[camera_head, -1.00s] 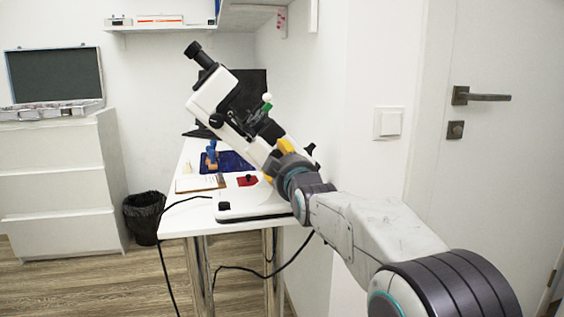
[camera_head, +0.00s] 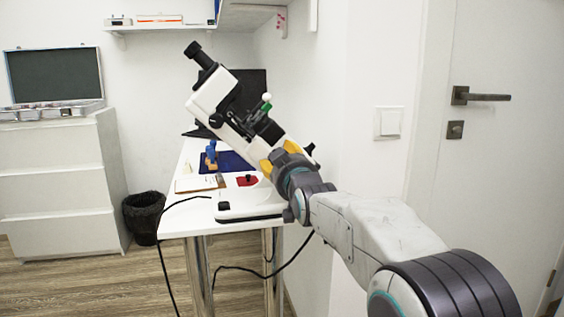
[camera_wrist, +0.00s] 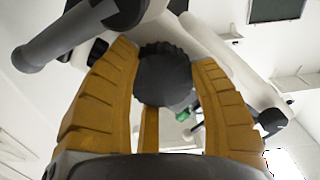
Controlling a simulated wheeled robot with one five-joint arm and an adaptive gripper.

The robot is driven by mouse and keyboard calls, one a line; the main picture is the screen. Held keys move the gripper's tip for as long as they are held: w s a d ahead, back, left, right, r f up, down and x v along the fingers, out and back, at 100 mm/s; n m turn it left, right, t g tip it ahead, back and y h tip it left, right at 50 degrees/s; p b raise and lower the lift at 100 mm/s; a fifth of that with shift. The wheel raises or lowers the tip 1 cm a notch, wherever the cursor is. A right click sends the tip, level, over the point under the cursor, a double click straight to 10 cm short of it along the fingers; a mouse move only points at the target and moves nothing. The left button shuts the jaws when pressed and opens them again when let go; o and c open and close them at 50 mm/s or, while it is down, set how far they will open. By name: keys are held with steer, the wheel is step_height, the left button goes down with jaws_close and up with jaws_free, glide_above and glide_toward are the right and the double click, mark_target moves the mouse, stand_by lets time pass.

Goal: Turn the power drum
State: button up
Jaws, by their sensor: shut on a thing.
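The power drum (camera_wrist: 163,80) is a dark, ridged round knob in the middle of the wrist view. It sits on the side of a white and black lensmeter (camera_head: 213,92), which stands tilted on the white table. My gripper (camera_wrist: 165,62) has one yellow finger on each side of the drum and is shut on it. In the head view my gripper (camera_head: 279,156) is at the lower part of the lensmeter's body. There the drum is hidden by the gripper and the lensmeter.
The white table (camera_head: 196,221) holds a blue mat (camera_head: 238,160), a small red item (camera_head: 246,180) and papers. The wall with a light switch (camera_head: 389,123) is close on the right. A black bin (camera_head: 145,216) and drawers (camera_head: 60,190) stand on the left.

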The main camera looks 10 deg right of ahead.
steer(key=shift+a+r, duration=0.1)
steer(key=shift+r, duration=0.3)
steer(key=o, duration=0.9)
steer(key=shift+c, duration=0.2)
steer(key=o, duration=0.3)
steer(key=shift+f, duration=0.25)
steer(key=shift+o, duration=0.2)
